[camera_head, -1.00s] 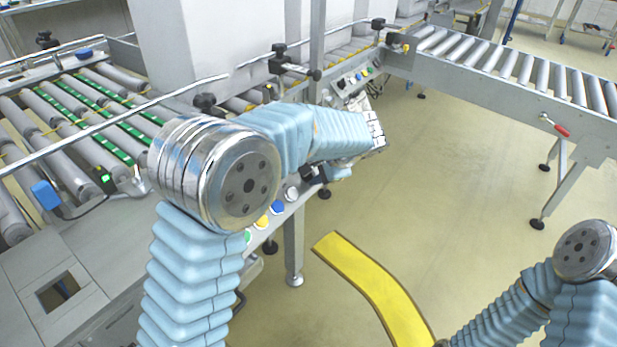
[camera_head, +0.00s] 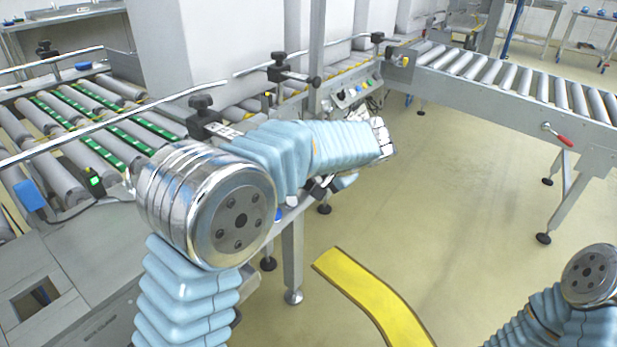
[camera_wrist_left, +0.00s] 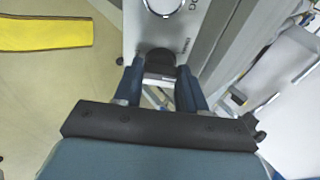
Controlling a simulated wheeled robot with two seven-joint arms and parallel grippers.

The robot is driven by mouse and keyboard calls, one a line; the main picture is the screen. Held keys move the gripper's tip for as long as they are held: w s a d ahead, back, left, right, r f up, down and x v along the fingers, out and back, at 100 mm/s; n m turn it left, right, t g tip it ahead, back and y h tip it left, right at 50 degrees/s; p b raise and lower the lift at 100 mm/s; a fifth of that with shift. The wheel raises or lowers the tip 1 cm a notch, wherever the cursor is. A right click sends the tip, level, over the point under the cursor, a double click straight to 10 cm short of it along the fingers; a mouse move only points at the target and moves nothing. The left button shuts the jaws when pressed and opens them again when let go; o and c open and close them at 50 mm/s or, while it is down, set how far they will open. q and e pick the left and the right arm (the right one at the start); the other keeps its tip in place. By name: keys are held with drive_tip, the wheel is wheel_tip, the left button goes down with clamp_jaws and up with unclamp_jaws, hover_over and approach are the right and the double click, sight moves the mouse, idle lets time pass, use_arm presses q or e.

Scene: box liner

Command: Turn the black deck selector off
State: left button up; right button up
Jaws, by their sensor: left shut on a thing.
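In the left wrist view the black deck selector (camera_wrist_left: 160,57) is a dark round knob on a grey panel (camera_wrist_left: 139,25) with printed lettering. My left gripper (camera_wrist_left: 161,78) has its two blue fingers on either side of the knob and is shut on it. The near part of the knob shows between the fingers; which way its handle points is hard to tell. In the head view my own left arm hides the selector and the gripper. Only part of my right arm shows at the lower right; its gripper is out of view.
A round white-ringed control (camera_wrist_left: 159,5) sits on the panel beyond the knob. Roller conveyors (camera_head: 95,125) stand at left and another conveyor (camera_head: 500,75) at back right. A yellow floor strip (camera_head: 365,290) crosses the open floor. A clamp knob (camera_head: 200,102) stands close behind my left arm.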

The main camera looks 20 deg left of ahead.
use_arm(q)
drive_tip(key=shift+w+a+r, duration=0.1)
drive_tip(key=shift+r, duration=0.15)
drive_tip(key=o, duration=0.7)
drive_tip(key=shift+o, duration=0.4)
drive_tip(key=shift+f, duration=0.1)
drive_tip(key=p+v, duration=0.1)
drive_tip(key=v, duration=1.3)
drive_tip(key=shift+p, duration=0.4)
